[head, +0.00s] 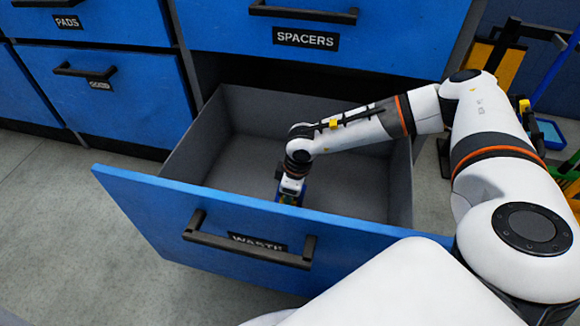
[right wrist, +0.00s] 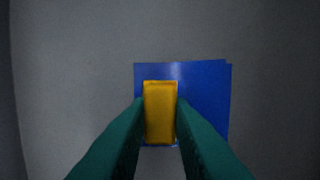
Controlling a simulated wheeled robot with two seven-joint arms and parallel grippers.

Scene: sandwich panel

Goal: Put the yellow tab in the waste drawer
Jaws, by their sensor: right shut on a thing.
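The waste drawer (head: 140,203), with a blue front lettered WASTE, is pulled open and shows its grey inside. My right arm reaches over it, and my right gripper (head: 289,197) is down inside the drawer. In the right wrist view its two green fingers (right wrist: 160,120) are shut on the yellow tab (right wrist: 160,108), one on each side. A flat blue piece (right wrist: 206,88) shows behind the tab against the grey drawer floor; I cannot tell whether the tab touches it. The tab is not clear in the head view. My left gripper is not in view.
The closed SPACERS drawer (head: 390,40) is above the open drawer. Closed blue drawers (head: 110,105) stand to the left. A black handle (head: 250,240) sticks out from the waste drawer's front. Yellow and black fixtures (head: 500,65) stand at the right. The drawer floor around the gripper is mostly clear.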

